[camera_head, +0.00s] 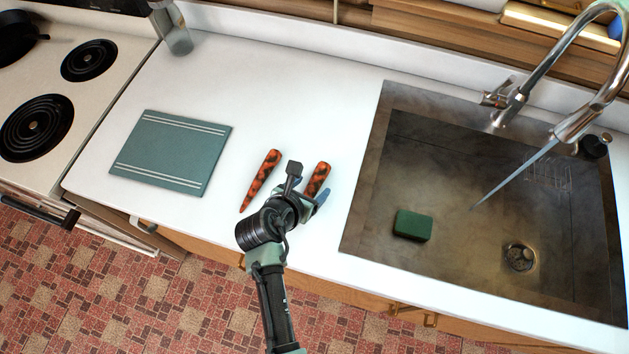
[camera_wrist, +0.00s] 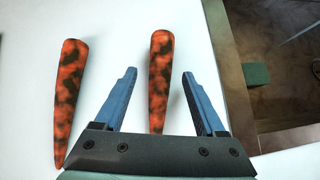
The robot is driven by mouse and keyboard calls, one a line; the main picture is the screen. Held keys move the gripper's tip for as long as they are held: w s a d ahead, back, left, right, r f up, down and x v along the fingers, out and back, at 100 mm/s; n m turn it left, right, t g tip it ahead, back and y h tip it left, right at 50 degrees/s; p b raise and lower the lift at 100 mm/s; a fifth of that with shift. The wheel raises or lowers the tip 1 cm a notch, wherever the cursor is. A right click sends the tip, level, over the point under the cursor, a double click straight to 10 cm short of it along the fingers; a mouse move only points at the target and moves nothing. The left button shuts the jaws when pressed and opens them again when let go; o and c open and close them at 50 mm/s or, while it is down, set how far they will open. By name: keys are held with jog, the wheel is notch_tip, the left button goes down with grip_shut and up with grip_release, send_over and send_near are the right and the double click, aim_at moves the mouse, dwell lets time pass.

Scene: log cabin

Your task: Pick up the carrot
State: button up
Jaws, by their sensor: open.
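Two orange carrots with dark blotches lie on the white counter. One carrot (camera_head: 317,179) is partly hidden by my gripper (camera_head: 309,196) in the head view. In the wrist view this carrot (camera_wrist: 160,80) lies lengthwise between the open blue fingers of my gripper (camera_wrist: 159,85), with a gap on each side. Its lower end is near the gripper's body. The other carrot (camera_head: 261,180) lies to the left, outside the fingers; it also shows in the wrist view (camera_wrist: 70,95). My gripper is open and holds nothing.
A metal sink (camera_head: 362,200) with a green sponge (camera_head: 412,225) and a tall faucet (camera_head: 511,106) is on the right. A teal cutting board (camera_head: 172,152) lies on the left, beside the stove (camera_head: 72,88). The counter (camera_head: 290,100) behind the carrots is clear.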

jog(key=shift+w+d+f, duration=0.15)
jog(key=shift+w+f, duration=0.15)
grip_shut()
dwell(0.4)
